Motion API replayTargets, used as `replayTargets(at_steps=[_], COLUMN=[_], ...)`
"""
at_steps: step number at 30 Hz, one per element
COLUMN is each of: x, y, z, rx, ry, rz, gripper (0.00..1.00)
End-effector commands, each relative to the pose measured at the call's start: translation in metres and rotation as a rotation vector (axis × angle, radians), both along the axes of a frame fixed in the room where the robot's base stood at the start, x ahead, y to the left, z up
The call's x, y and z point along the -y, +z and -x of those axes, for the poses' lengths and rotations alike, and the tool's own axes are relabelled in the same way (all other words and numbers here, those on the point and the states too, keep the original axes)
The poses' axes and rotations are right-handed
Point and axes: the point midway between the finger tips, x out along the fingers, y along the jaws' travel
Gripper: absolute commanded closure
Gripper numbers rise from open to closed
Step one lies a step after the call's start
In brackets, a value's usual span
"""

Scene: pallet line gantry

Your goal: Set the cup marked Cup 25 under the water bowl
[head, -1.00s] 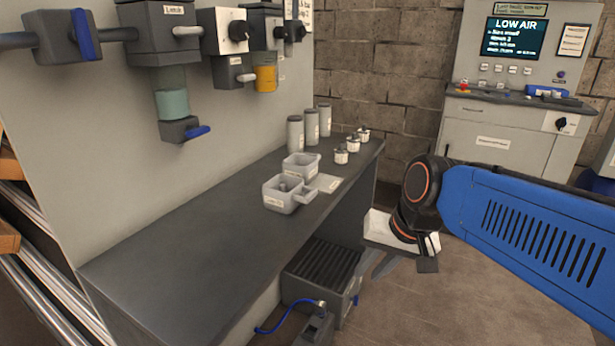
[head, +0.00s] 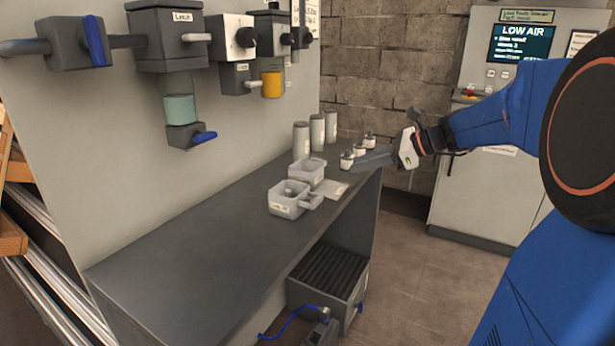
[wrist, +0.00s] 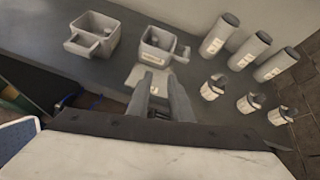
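Two grey, square, handled cups stand on the bench: a nearer cup (head: 284,207) and a farther cup (head: 308,174). In the wrist view they are the left cup (wrist: 88,42) and the right cup (wrist: 153,50). Both carry labels too small to read, so I cannot tell which is Cup 25. A teal bowl (head: 180,108) hangs from a wall unit at left, and an amber bowl (head: 271,84) hangs farther along. I cannot tell from lettering which is the water bowl. My gripper (head: 362,163) is above the bench's far right edge, its fingers (wrist: 160,88) apart and empty.
Three grey cylinders (head: 316,132) and three small lidded jars (head: 347,160) stand at the bench's far end. A pale card (head: 334,190) lies beside the cups. The near bench top (head: 190,260) is clear. A blue valve lever (head: 204,137) projects below the teal bowl.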

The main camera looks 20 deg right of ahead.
Motion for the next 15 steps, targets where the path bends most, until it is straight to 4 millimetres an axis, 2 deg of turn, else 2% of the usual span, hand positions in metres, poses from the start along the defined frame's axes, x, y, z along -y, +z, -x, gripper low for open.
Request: replayTargets(at_steps=[1, 3, 7, 11, 15], x=[0.012, 0.025, 0.039, 0.039, 0.027], y=[0.004, 0.010, 0.017, 0.018, 0.010], z=[-0.010, -0.021, -0.033, -0.039, -0.050], rx=[-0.011, -0.025, -0.038, -0.042, -0.043], ry=[-0.038, -0.080, -0.126, -0.138, -0.135], rz=[-0.050, -0.113, -0.185, -0.208, -0.207], gripper=[0.80, 0.80, 0.80, 0.80, 0.80])
